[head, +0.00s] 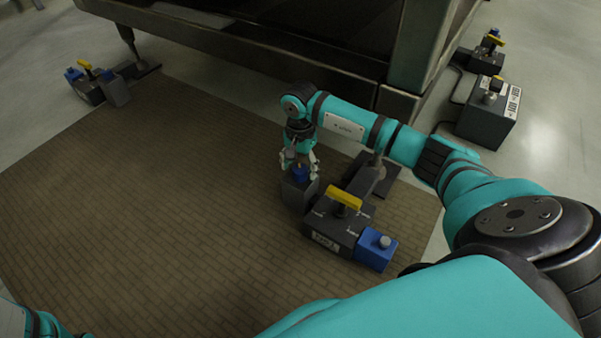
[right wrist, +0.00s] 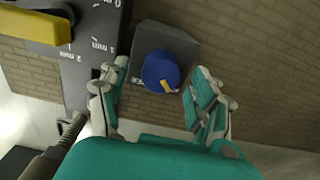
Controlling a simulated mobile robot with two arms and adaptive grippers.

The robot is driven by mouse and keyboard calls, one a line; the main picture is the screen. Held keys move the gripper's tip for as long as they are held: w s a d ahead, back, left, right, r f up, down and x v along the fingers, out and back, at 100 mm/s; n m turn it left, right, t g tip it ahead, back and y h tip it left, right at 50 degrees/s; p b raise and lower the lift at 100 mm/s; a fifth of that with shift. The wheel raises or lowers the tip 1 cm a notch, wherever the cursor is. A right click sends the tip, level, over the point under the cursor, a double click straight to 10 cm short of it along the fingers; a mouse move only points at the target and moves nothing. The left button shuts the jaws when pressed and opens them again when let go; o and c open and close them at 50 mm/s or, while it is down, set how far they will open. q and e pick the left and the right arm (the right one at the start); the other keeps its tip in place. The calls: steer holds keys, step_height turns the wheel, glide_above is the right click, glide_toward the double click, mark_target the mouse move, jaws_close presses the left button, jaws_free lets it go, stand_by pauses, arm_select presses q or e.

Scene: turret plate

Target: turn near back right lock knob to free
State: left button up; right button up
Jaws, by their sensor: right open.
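The blue lock knob (head: 300,175) sits on top of a dark grey block (head: 297,196) at the left end of the near unit. In the right wrist view the knob (right wrist: 159,70) is round, with a short yellow mark at its lower right edge. My right gripper (head: 300,166) is over the block, pointing down. In the right wrist view its fingers (right wrist: 157,80) are open, one on each side of the knob, with gaps visible. My left gripper is not in view; only part of my left arm shows at the lower left.
Beside the block stands the dark housing (head: 325,227) with a yellow lever (head: 344,197), which also shows in the right wrist view (right wrist: 32,27). A blue box (head: 375,250) with a grey knob adjoins it. Brown brick-patterned floor (head: 150,200) is clear to the left.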

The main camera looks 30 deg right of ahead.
steer(key=shift+f, duration=0.8)
steer(key=shift+c, duration=0.5)
